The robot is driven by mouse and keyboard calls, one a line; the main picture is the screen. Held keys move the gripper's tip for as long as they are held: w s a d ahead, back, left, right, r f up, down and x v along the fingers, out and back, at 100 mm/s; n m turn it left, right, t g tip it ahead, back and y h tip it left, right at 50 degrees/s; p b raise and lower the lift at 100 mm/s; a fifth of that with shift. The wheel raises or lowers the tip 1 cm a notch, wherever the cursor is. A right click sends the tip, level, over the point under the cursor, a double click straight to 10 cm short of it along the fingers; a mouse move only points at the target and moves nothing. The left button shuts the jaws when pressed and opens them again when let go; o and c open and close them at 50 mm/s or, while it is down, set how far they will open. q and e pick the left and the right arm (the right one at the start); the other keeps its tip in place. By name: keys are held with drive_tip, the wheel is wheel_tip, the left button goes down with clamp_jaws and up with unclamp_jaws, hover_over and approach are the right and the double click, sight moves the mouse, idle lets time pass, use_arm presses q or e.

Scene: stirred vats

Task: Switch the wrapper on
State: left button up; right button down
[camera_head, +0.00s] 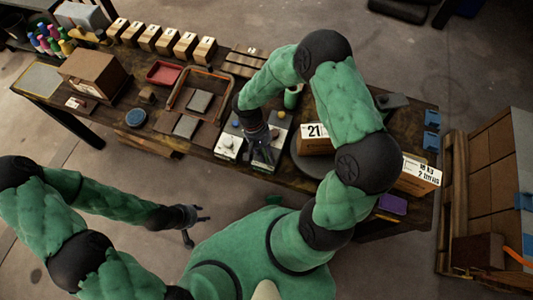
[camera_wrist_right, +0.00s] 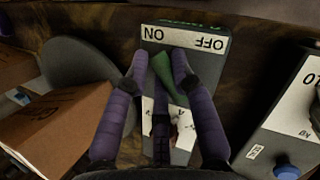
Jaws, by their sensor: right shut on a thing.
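In the right wrist view, a grey switch box (camera_wrist_right: 212,58) carries a white label (camera_wrist_right: 182,38) reading ON and OFF, upside down, with ON at the left. A green lever (camera_wrist_right: 163,70) rises from it. My right gripper (camera_wrist_right: 160,72) is shut on the lever, its purple fingers on both sides. In the head view my right gripper (camera_head: 262,142) reaches down over the boxes at the table's front edge; it largely hides the lever there. I cannot tell which side the lever rests on. My left gripper (camera_head: 198,222) is open and empty, off the table's front.
A second box (camera_head: 229,142) with a blue button (camera_wrist_right: 287,172) stands beside the switch box. On the other side, a round turntable (camera_wrist_right: 85,65) bears a carton marked 21 (camera_head: 316,138). A wooden frame tray (camera_head: 176,100) and several numbered blocks stand further left.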

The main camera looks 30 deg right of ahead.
drive_tip(key=shift+w+n+h, duration=0.1)
drive_tip(key=shift+n+h, duration=0.3)
drive_tip(key=shift+n, duration=0.5)
drive_tip(key=c, duration=1)
unclamp_jaws()
drive_tip(key=v, duration=1.2)
drive_tip(key=shift+r, duration=0.1)
drive_tip(key=shift+s, duration=0.3)
